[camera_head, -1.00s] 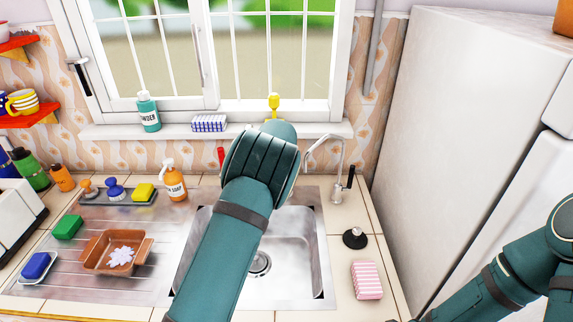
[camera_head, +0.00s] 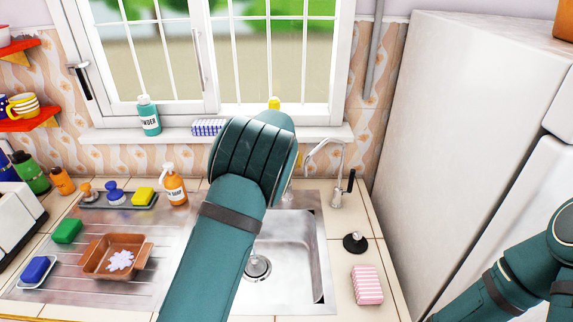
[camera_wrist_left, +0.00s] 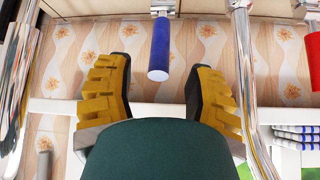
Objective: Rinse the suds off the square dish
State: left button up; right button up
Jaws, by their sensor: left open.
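The brown square dish (camera_head: 117,257) sits on the drainboard left of the sink, with white suds (camera_head: 120,260) in it. My left arm reaches over the sink toward the back wall and hides most of its gripper in the head view. In the left wrist view my left gripper (camera_wrist_left: 158,72) is open and empty. A blue cylindrical handle (camera_wrist_left: 160,48) shows between its yellow-padded fingers; I cannot tell whether they touch it. A red handle (camera_wrist_left: 313,55) is at the right edge. My right gripper is outside the views.
The sink (camera_head: 300,245) is partly hidden by my left arm. A soap bottle (camera_head: 173,185) and a holder (camera_head: 118,200) with a yellow sponge stand behind the drainboard. A black plug (camera_head: 355,242) and a pink striped sponge (camera_head: 367,284) lie right of the sink.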

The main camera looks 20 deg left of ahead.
pick_arm(q)
jog(key=v, duration=0.7)
jog(key=shift+s+r, duration=0.1)
